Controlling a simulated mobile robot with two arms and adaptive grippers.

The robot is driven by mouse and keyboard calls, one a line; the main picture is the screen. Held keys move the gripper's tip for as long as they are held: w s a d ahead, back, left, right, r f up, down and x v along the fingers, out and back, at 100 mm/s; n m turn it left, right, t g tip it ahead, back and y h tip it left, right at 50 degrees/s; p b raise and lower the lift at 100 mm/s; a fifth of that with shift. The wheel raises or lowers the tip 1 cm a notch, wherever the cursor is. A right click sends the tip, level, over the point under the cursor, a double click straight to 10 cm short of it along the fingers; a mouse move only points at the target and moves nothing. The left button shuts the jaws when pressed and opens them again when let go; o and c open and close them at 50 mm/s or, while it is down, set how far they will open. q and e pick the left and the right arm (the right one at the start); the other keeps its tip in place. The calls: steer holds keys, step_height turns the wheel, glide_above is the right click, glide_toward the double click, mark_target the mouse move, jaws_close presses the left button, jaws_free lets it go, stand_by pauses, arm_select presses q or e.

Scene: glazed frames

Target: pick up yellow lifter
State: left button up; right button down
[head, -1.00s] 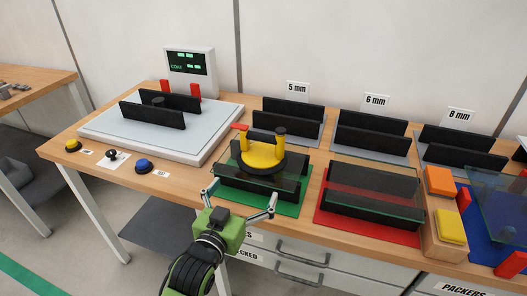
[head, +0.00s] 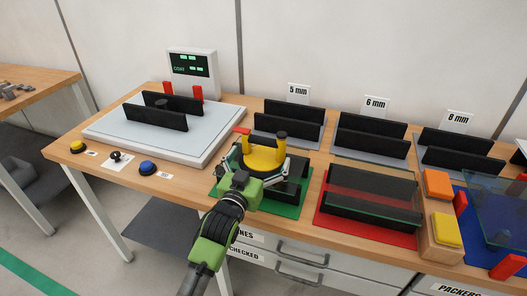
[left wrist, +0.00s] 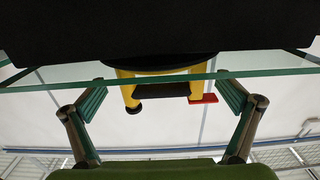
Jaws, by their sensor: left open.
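In the left wrist view the lifter's yellow posts (left wrist: 128,91) show between the open fingers of the left gripper (left wrist: 160,88). I cannot tell whether the fingers touch it. The gripper and arm hide part of the mat and rails. My right gripper is not in view.
A glass pane edge (left wrist: 150,81) crosses the left wrist view close to the fingers. A red mat (head: 338,223) with black rails and glass lies to the right. A white scale with a display (head: 190,65) stands at the back left. Yellow and blue buttons line the front left edge.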

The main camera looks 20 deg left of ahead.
mark_target(264, 155)
arm_select(q)
steer(key=shift+w, duration=1.75)
steer(key=shift+r, duration=0.1)
steer(key=c, duration=1.5)
steer(key=shift+r+p, duration=0.3)
steer(key=shift+r, duration=0.2)
steer(key=c, duration=0.4)
steer(key=shift+w+f, duration=0.1)
